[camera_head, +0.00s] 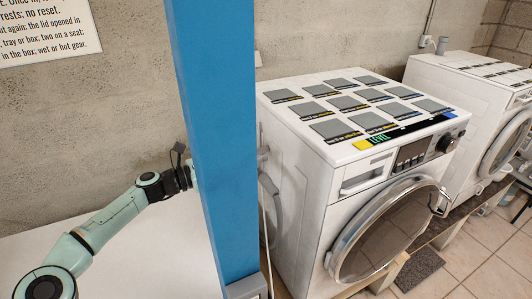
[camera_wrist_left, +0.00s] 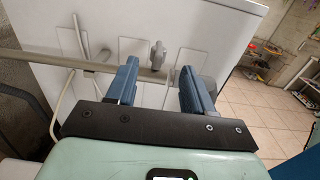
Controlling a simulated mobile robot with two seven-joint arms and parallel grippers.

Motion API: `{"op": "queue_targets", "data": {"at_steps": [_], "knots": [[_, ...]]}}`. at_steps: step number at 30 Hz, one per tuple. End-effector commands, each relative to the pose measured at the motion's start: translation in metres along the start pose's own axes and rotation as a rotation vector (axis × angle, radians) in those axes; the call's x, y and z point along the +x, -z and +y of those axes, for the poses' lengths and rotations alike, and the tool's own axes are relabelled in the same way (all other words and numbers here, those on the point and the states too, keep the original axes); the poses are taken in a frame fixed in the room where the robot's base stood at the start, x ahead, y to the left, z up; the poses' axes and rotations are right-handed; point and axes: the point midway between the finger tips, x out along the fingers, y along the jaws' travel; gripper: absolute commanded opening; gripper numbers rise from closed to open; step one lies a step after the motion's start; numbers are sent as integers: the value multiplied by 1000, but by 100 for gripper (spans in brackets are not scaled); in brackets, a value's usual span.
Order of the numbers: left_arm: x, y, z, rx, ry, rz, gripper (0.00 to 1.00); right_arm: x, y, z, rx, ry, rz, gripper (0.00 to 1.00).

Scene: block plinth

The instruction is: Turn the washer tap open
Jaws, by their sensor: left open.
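The tap (camera_wrist_left: 158,55) is a small grey handle on a horizontal grey pipe (camera_wrist_left: 80,64), in front of the white washer's side panel in the left wrist view. My left gripper (camera_wrist_left: 160,84) is open and empty. Its two blue fingers stand on either side of the tap, which shows in the gap, seemingly a little beyond the fingertips. I cannot tell whether they touch it. In the head view the washer (camera_head: 310,160) stands in the middle. My left arm reaches towards its left side, and a blue post hides the fingers. My right gripper is not in view.
The tall blue post (camera_head: 215,140) stands in front of my left wrist in the head view. A white surface (camera_head: 150,260) lies below the arm. A second washer (camera_head: 440,85) stands at the right. A pale hose (camera_wrist_left: 70,95) hangs left of the fingers.

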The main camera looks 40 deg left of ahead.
Motion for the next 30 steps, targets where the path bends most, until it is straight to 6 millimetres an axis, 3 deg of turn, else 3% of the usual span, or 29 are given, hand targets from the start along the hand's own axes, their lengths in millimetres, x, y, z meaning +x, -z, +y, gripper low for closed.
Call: {"op": "queue_targets", "data": {"at_steps": [9, 15, 28, 29, 30], "knots": [[71, -4, -1, 1, 4, -4, 52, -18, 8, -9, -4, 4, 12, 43], [99, -3, 0, 0, 2, -3, 52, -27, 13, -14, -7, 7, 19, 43], [109, 0, 0, 1, 0, 1, 52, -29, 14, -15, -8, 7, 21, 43], [109, 0, 0, 1, 0, 1, 49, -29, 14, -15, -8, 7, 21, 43], [109, 0, 0, 1, 0, 1, 36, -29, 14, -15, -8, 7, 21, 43]]}}
